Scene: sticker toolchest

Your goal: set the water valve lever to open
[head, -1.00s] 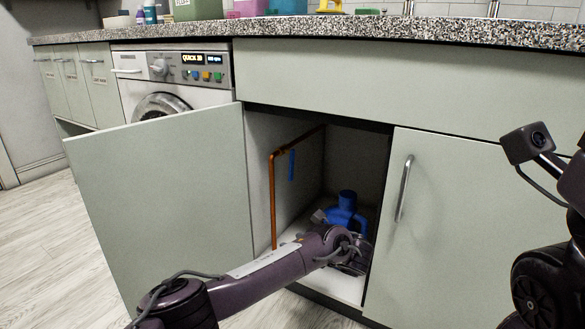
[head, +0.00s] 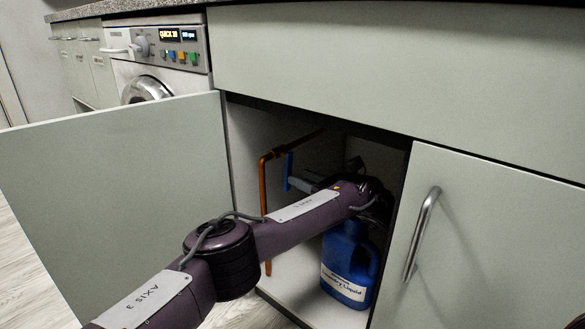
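The blue water valve lever (head: 289,171) hangs down from the upper, sideways run of the copper pipe (head: 264,188) inside the open cupboard. It stands roughly upright, across that run. My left arm reaches into the cupboard in front of the pipe. My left gripper (head: 304,182) is at the lever's lower part, just to its right, with a grey finger close to it. I cannot tell whether it touches the lever. The wrist and the dim light hide the finger gap. My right gripper is out of view.
A blue laundry liquid bottle (head: 347,265) stands on the cupboard floor below my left wrist. The open left door (head: 120,205) and the closed right door (head: 485,235) flank the opening. A washing machine (head: 155,60) is at the back left.

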